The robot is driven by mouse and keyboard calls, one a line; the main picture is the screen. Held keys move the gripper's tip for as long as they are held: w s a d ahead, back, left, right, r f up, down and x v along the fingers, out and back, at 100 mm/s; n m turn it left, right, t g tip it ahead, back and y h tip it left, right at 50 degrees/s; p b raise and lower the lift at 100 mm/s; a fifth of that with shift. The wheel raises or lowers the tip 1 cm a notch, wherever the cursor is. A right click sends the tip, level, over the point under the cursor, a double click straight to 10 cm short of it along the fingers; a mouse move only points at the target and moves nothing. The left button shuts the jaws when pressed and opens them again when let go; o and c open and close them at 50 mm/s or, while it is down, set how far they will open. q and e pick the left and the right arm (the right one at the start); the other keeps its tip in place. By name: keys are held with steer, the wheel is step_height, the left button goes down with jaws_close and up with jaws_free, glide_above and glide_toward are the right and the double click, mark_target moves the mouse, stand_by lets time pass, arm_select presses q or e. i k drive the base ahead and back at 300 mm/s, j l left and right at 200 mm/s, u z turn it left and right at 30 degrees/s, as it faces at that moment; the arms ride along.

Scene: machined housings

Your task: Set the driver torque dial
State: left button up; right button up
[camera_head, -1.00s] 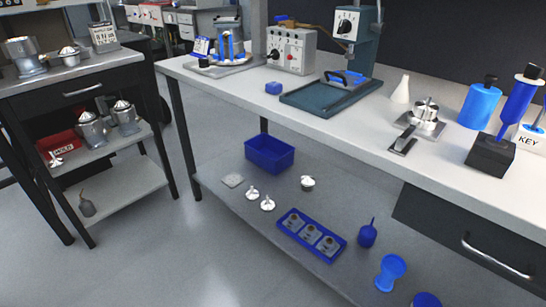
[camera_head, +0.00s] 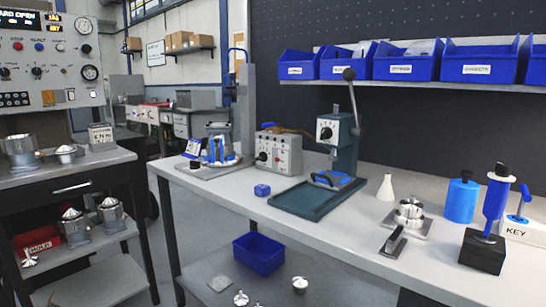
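A grey control box (camera_head: 287,153) with several dark knobs on its front stands toward the back of the workbench. Right of it, a teal press-like stand (camera_head: 347,150) carries a white-faced dial (camera_head: 326,131) with a dark knob, and a long lever with a dark ball end. I cannot tell which dial is the torque dial, and the markings are too small to read. A blue upright tool (camera_head: 496,195) stands on a black block (camera_head: 483,251) at the right. Neither of my grippers is in view.
The workbench (camera_head: 330,232) has free room along its front edge. Blue bins (camera_head: 400,61) sit on a shelf above.

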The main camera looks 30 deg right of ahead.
mark_target(263, 156)
steer(key=z, duration=0.4)
steer(key=i+j+z, duration=0.25)
steer(key=z, duration=0.2)
steer(key=i+j+z, duration=0.2)
steer(key=j+z, duration=0.25)
